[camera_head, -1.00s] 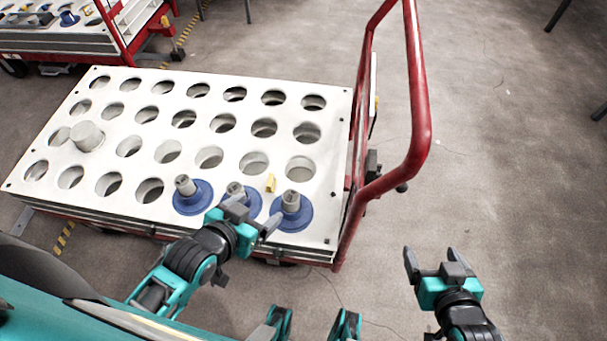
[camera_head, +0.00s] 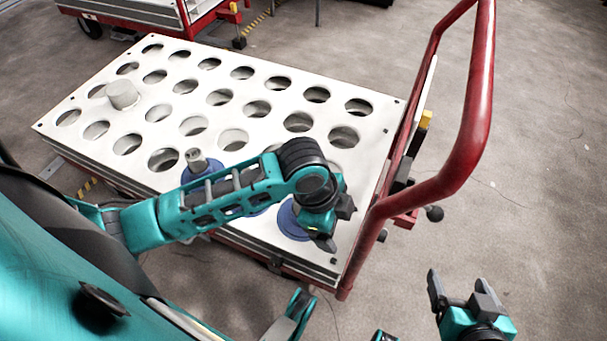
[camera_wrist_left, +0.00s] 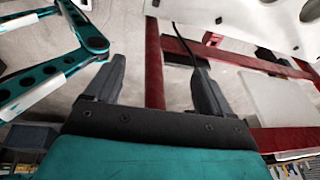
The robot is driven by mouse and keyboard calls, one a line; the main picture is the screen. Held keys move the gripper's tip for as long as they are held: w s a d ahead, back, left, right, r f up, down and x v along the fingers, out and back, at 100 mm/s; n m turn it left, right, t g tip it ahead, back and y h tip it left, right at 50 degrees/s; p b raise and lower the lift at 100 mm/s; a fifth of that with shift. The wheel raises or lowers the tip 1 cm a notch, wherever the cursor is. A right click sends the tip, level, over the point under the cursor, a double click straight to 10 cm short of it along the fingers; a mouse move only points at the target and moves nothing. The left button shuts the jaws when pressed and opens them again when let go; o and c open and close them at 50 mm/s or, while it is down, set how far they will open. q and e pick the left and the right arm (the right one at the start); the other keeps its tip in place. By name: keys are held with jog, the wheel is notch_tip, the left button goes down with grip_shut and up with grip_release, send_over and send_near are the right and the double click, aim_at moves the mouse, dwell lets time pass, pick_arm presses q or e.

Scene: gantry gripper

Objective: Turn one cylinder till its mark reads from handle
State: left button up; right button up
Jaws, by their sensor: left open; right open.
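Blue-flanged cylinders with grey knobs sit in the near row of the white perforated plate (camera_head: 70,90) on the cart. The left one (camera_head: 196,163) shows its knob. The middle one is mostly hidden behind my left arm. The right one (camera_head: 288,222) is partly covered by my left gripper (camera_head: 335,228), which is open above the plate's near right corner. No mark on a cylinder can be read. In the left wrist view the open fingers (camera_wrist_left: 160,85) have nothing between them. My right gripper (camera_head: 460,285) is open and empty over the floor, right of the cart.
The cart's red handle (camera_head: 478,110) rises at the right, close to my left gripper. A pale cylinder (camera_head: 122,94) stands up from the plate at the left. Another red cart (camera_head: 180,15) is behind. Floor at the right is clear.

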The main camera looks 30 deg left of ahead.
pick_arm(q)
jog(key=w+a+f+m+g+y, duration=0.25)
jog(key=w+a+m, duration=0.45)
jog(key=a, duration=0.4)
jog(key=shift+n+t+y, duration=0.25)
jog(key=shift+n+t, duration=0.1)
jog(key=shift+n, duration=0.05)
jog(key=f+b, duration=0.1)
jog(key=f, duration=0.1)
jog(key=f+b, duration=0.1)
jog(key=f, duration=0.1)
jog(key=w+f+b, duration=0.1)
jog(key=f, duration=0.1)
notch_tip(320, 180, down, 4)
jog(key=shift+w+f+b, duration=0.1)
jog(key=shift+b, duration=0.8)
jog(key=shift+f, duration=0.7)
pick_arm(e)
jog(key=shift+w+a+f, duration=0.1)
jog(key=shift+a+f, duration=0.15)
jog(key=shift+f, duration=0.6)
jog(key=shift+w+a+f, duration=0.1)
jog(key=shift+a+f, duration=0.1)
jog(key=shift+f, duration=0.6)
pick_arm(q)
jog(key=shift+c, duration=0.5)
pick_arm(e)
jog(key=shift+a, duration=0.1)
